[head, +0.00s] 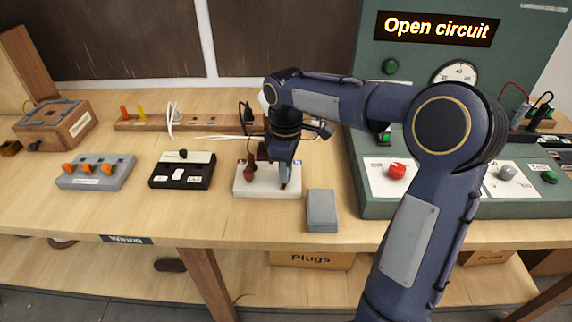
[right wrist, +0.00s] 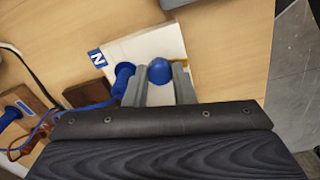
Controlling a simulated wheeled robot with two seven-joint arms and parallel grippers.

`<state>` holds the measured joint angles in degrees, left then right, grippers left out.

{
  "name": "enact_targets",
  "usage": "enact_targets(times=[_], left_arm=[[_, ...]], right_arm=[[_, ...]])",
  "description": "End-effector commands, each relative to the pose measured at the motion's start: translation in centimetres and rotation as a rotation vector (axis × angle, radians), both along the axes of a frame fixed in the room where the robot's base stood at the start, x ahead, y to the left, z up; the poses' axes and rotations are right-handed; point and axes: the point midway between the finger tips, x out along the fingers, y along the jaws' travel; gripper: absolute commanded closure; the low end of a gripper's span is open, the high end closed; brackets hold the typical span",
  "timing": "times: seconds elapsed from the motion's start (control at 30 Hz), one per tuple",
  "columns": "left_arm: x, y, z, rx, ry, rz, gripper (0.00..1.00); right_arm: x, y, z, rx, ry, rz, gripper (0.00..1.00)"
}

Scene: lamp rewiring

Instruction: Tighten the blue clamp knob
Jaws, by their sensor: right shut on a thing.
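The blue clamp knob (right wrist: 160,70) is a round knob on a white terminal block (right wrist: 148,44), which also shows in the head view (head: 265,193). My right gripper (right wrist: 161,82) is shut on the blue knob, with one finger on each side of it. In the head view the right gripper (head: 284,178) points down at the right part of the block, and its wrist hides much of that spot. A blue plug with a blue wire (right wrist: 123,76) stands beside the left finger, near a blue N label (right wrist: 96,57). My left gripper is not in view.
A brown plug (head: 250,171) stands at the block's left. A grey box (head: 321,210) lies close on the right. A black switch unit (head: 182,170) and a grey unit with orange levers (head: 96,172) are further left. A green panel reads "Open circuit" (head: 437,27).

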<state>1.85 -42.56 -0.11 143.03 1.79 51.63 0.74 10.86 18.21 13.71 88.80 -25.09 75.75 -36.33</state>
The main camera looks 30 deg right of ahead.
Motion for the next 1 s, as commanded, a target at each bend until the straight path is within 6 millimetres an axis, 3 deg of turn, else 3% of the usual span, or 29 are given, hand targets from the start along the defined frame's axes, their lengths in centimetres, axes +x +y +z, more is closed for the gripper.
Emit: enact_targets(times=[1.0], left_arm=[[0.0,0.0,3.3,0.0,0.0,0.0,0.6]], right_arm=[[0.1,0.0,0.3,0.0,-0.003,-0.962,1.0]])
